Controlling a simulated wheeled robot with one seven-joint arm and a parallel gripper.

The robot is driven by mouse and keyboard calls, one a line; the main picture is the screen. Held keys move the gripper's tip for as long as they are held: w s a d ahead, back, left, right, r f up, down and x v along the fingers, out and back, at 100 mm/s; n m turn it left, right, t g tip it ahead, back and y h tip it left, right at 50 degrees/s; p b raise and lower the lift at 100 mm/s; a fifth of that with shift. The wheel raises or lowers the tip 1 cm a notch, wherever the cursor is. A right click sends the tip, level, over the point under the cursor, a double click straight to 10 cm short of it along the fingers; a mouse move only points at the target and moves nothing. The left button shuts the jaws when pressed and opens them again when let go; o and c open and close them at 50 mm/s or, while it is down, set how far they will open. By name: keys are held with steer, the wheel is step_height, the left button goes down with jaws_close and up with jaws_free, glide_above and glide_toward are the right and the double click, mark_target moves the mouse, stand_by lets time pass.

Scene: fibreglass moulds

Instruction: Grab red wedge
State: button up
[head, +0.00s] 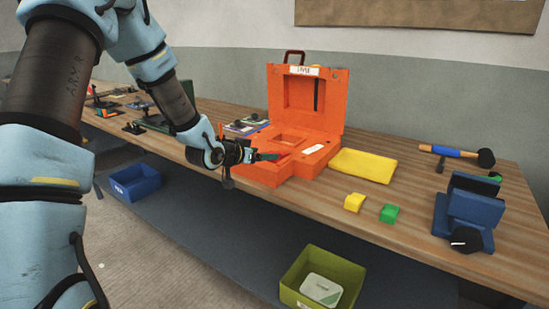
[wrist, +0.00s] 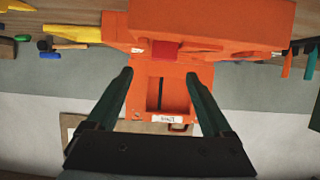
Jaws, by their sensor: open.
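The red wedge (wrist: 165,49) sits in a compartment of the open orange case (wrist: 225,22) in the wrist view. In the head view a small patch of red (head: 280,156) shows just beyond my gripper, over the case (head: 263,175). My gripper (head: 268,156) is at the left front part of the case. In the wrist view its two dark green fingers (wrist: 161,72) are wide apart with nothing between them. The red wedge lies beyond the fingertips, roughly midway between them. Its lower part is hidden by the case.
The raised case lid (head: 333,100) stands behind. A yellow slab (head: 363,165), a yellow block (head: 354,202) and a green block (head: 389,213) lie to the right on the bench. A hammer (head: 455,153) and blue vise-like device (head: 470,215) are farther right. A green bin (head: 345,268) stands below.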

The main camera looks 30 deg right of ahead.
mark_target(274, 152)
steer(key=shift+x, duration=0.95)
steer(key=p+x, duration=0.3)
steer(key=x, duration=0.1)
steer(key=shift+w, duration=0.25)
steer(key=shift+w+d+f, duration=0.3)
steer(key=shift+d, duration=0.1)
steer(key=shift+c, duration=0.2)
jaws_close()
